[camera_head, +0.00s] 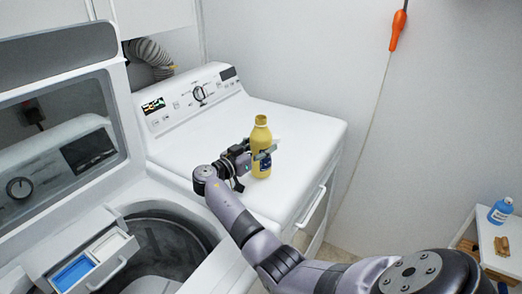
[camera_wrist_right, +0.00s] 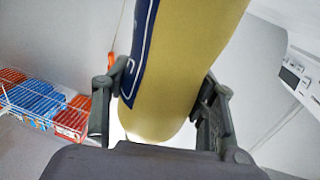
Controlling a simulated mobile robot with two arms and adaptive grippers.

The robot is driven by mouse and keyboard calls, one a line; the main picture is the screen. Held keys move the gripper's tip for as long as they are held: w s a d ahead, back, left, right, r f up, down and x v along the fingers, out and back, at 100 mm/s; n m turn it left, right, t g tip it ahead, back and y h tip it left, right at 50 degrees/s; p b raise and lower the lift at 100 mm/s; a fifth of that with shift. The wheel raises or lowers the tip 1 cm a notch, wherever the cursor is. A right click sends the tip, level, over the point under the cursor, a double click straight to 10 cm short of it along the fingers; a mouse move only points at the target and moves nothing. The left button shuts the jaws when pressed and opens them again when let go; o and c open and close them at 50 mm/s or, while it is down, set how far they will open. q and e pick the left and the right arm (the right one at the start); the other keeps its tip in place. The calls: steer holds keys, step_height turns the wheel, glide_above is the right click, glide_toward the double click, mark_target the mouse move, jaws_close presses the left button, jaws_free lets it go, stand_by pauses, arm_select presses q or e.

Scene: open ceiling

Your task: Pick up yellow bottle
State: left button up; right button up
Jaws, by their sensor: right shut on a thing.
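The yellow bottle (camera_head: 261,135) with a blue label stands upright on top of the white dryer (camera_head: 300,135) in the head view. My right gripper (camera_head: 262,154) reaches it from the left side and front, and its fingers are shut around the bottle's body. In the right wrist view the yellow bottle (camera_wrist_right: 185,75) fills the space between the two fingers of my right gripper (camera_wrist_right: 160,110), which touch it on both sides. I cannot tell whether the bottle's base is clear of the dryer top. My left gripper is not in view.
An open washing machine (camera_head: 165,235) stands left of the dryer, its lid raised. A blue bottle (camera_head: 500,211) sits on a small white table (camera_head: 503,237) at the right. An orange-handled cord hangs on the wall. A rack with red and blue boxes (camera_wrist_right: 40,105) shows in the wrist view.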

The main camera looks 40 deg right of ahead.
steer(key=shift+r, duration=0.2)
step_height(320, 180, up, 20)
steer(key=b, duration=0.4)
steer(key=shift+f, duration=0.2)
stand_by(0.8)
steer(key=shift+w, duration=0.1)
